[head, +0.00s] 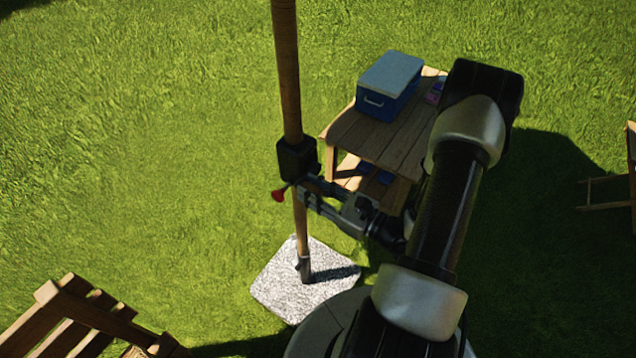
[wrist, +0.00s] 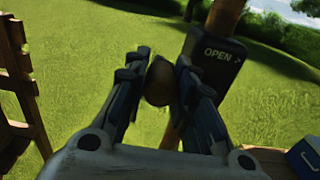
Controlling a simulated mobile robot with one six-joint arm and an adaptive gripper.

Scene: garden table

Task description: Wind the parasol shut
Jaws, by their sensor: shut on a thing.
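The parasol pole (head: 287,80) stands upright in the head view, with a black crank housing (head: 297,158) partway up. The housing also shows in the wrist view (wrist: 214,58), marked "OPEN" with a small arrow. My gripper (head: 300,190) is just below the housing, beside the pole. A red knob end (head: 278,196) shows at its left. In the wrist view my gripper (wrist: 160,88) has its fingers on both sides of a rounded, shaded brown crank knob (wrist: 159,82) and is shut on it. The crank arm is mostly hidden. The canopy is out of view.
A pale stone base (head: 290,285) holds the pole's foot. A wooden table (head: 375,140) with a blue cooler (head: 388,88) stands right of the pole, close to my arm. A wooden chair (head: 75,315) is at lower left. Open grass lies left of the pole.

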